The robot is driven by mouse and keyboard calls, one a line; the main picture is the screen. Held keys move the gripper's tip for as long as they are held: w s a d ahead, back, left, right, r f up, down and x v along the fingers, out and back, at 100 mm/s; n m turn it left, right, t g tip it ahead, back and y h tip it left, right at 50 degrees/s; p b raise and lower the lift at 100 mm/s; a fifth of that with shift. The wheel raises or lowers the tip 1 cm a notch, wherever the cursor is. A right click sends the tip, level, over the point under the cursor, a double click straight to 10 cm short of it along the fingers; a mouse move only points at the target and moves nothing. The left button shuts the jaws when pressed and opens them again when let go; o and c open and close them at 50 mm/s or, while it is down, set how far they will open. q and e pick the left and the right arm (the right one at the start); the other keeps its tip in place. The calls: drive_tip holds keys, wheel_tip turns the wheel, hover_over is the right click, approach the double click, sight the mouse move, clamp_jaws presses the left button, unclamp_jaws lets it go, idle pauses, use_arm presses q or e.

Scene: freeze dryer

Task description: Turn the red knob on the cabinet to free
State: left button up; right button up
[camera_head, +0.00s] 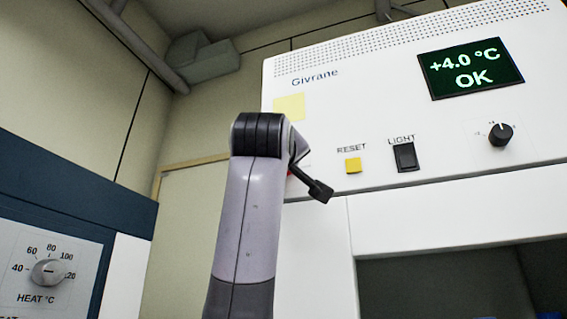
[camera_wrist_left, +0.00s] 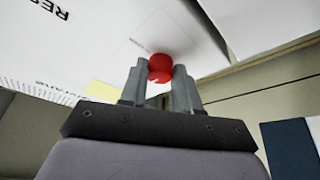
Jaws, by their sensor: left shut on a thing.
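The red knob (camera_wrist_left: 160,67) is on the white cabinet front and sits between the fingertips of my left gripper (camera_wrist_left: 160,88) in the left wrist view. The gripper is shut on it, one finger on each side. In the head view my left arm covers nearly all of the knob; only a sliver of red (camera_head: 290,172) shows beside the left gripper (camera_head: 312,188). The knob's marking cannot be read. The white cabinet (camera_head: 380,130) fills the right of the head view. My right gripper is not in view.
The cabinet panel has a yellow RESET button (camera_head: 353,165), a black LIGHT switch (camera_head: 405,157), a small black dial (camera_head: 501,134) and a display (camera_head: 471,68) reading +4.0 °C OK. A yellow note (camera_head: 289,107) is above the knob area. A HEAT dial (camera_head: 49,272) is at lower left.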

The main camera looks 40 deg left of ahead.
use_arm(q)
drive_tip(key=o, duration=1.1)
drive_tip(key=shift+c, duration=0.2)
drive_tip(key=b+v, duration=0.3)
drive_tip(key=v, duration=0.4)
drive_tip(key=shift+s+f, duration=0.1)
